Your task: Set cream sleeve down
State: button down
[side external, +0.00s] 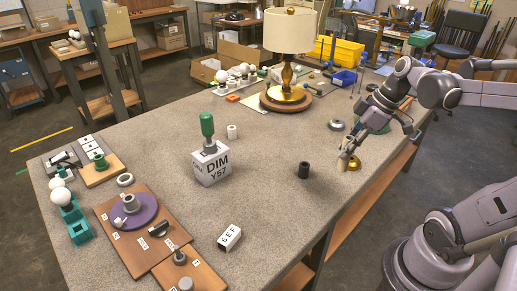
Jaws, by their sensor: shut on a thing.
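My gripper (345,154) is at the right part of the table, pointing down and shut on the cream sleeve (342,163). The sleeve is small and pale beige and shows at the fingertips, low over the tabletop. The fingers partly hide it. I cannot tell whether its lower end touches the table. A small round brass piece (354,164) is just to its right, and I cannot tell whether the two touch.
A black sleeve (303,171) stands left of my gripper, and a grey ring (337,125) lies behind it. A white sleeve (232,131) stands near a DIM block (211,167) with a green-handled tool. A lamp (290,60) stands at the back. The table (270,205) is clear at front centre.

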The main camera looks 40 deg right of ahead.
jog(key=shift+w+a+f, duration=1.05)
jog(key=shift+a+f, duration=0.5)
jog(key=shift+f, duration=0.25)
jog(key=shift+w+a+f, duration=1.05)
jog(key=shift+a+f, duration=0.45)
jog(key=shift+f, duration=0.25)
jog(key=shift+w+a+f, duration=1.05)
jog(key=shift+a+f, duration=0.5)
jog(key=shift+f, duration=0.25)
jog(key=shift+f, duration=0.15)
jog(key=c, duration=1.2)
grip_release()
jog(key=shift+o, duration=0.2)
jog(key=shift+v, duration=6.1)
jog(key=a+m+t, duration=0.1)
jog(key=m, duration=0.1)
jog(key=a+m+t+h, duration=0.1)
jog(key=a+m, duration=0.1)
jog(key=a+m+t+h, duration=0.1)
jog(key=m, duration=0.1)
jog(key=shift+w+a+f, duration=0.2)
jog(key=shift+w+f, duration=0.05)
